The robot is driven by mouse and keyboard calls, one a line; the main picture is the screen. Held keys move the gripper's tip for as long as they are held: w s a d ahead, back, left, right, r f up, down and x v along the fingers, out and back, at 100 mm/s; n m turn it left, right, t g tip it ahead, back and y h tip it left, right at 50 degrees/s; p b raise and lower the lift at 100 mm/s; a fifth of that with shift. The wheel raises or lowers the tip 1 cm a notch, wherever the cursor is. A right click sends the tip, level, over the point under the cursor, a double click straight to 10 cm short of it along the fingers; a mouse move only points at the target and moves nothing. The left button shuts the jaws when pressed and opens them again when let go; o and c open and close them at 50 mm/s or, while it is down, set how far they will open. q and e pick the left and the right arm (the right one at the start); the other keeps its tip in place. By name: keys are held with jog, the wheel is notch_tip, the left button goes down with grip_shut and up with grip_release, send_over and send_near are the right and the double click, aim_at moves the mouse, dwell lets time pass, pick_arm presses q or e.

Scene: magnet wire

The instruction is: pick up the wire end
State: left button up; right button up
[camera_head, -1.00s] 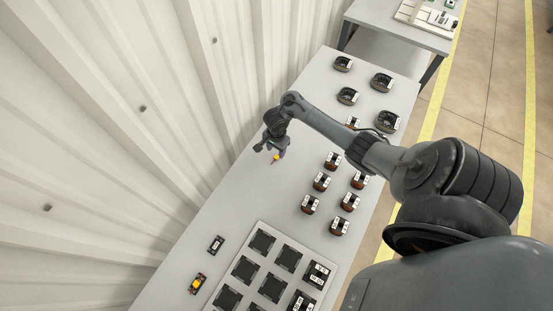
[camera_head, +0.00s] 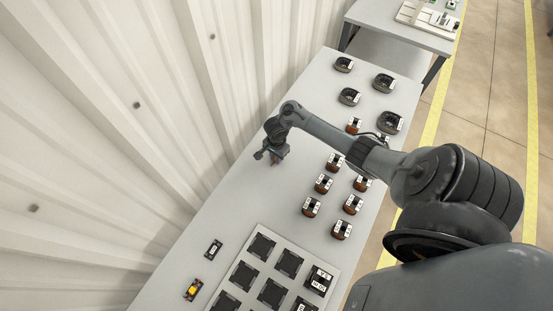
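My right gripper (camera_head: 272,157) hangs over the left part of the grey table, at the end of my arm reaching in from the right. A small copper-brown bit (camera_head: 275,163) shows just under it, partly hidden by the gripper. I cannot tell whether this bit is the wire end, nor whether the fingers are open, shut or touching it. No thin wire can be made out at this size. My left gripper is not in view.
Several copper-wound parts (camera_head: 311,206) stand in rows right of the gripper, and several dark rings (camera_head: 350,96) lie at the far end. A pale tray (camera_head: 240,256) with black squares is in front. A small orange-and-black part (camera_head: 193,290) and a black one (camera_head: 214,249) lie left of it.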

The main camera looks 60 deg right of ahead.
grip_shut()
jog(key=shift+r, duration=0.15)
